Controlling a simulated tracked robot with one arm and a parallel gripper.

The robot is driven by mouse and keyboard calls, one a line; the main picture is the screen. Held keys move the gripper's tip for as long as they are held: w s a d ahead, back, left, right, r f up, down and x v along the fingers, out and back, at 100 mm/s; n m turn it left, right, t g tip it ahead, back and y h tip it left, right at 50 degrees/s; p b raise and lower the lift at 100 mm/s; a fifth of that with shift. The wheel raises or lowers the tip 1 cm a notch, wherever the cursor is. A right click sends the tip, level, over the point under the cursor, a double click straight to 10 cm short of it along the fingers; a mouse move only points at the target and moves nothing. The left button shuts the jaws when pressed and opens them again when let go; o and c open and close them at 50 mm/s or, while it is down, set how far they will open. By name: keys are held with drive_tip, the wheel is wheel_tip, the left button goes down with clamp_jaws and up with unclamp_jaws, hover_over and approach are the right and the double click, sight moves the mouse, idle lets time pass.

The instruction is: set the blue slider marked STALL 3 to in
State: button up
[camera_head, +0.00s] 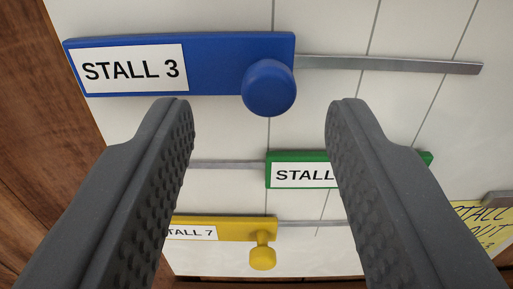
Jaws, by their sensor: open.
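The blue slider (220,62) marked STALL 3 sits at the left end of its grey metal rail (400,65), which runs on to the right. Its round blue knob (269,88) sticks out near the slider's right end. My gripper (259,110) is open and empty. Its two dark fingers point up the picture, with tips just below the knob's level, one on each side and well apart from it. I see no contact between fingers and knob. No mark for in or out is visible on this rail.
Below is a green slider (276,157), its label partly hidden by my right finger. Lower left is a yellow slider (254,230) marked STALL 7 with a yellow knob (262,258). A yellow note (485,225) is at the lower right. The white board (340,25) meets brown wood (40,130) at left.

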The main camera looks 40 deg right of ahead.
drive_tip(key=v, duration=1.1)
drive_tip(key=shift+b, duration=0.35)
drive_tip(key=shift+w+a, duration=0.1)
drive_tip(key=s+a+r+n+t+y, duration=0.1)
drive_tip(key=a+r+n+y, duration=0.2)
drive_tip(key=r, duration=0.5)
drive_tip(key=s+a+r+t+y+b, duration=0.1)
drive_tip(key=s+a+r+y, duration=0.15)
drive_tip(key=a+r, duration=0.45)
drive_tip(key=s+a+r+n+t+y, duration=0.1)
drive_tip(key=a+r+n+y, duration=0.2)
drive_tip(key=r, duration=0.5)
drive_tip(key=s+r+g+y, duration=0.1)
drive_tip(key=s+r, duration=0.5)
drive_tip(key=s, duration=0.4)
drive_tip(key=s+r+n+g+y+b, duration=0.1)
drive_tip(key=s+r, duration=0.6)
drive_tip(key=s, duration=0.4)
drive_tip(key=shift+s+a+r, duration=0.15)
drive_tip(key=shift+s, duration=0.05)
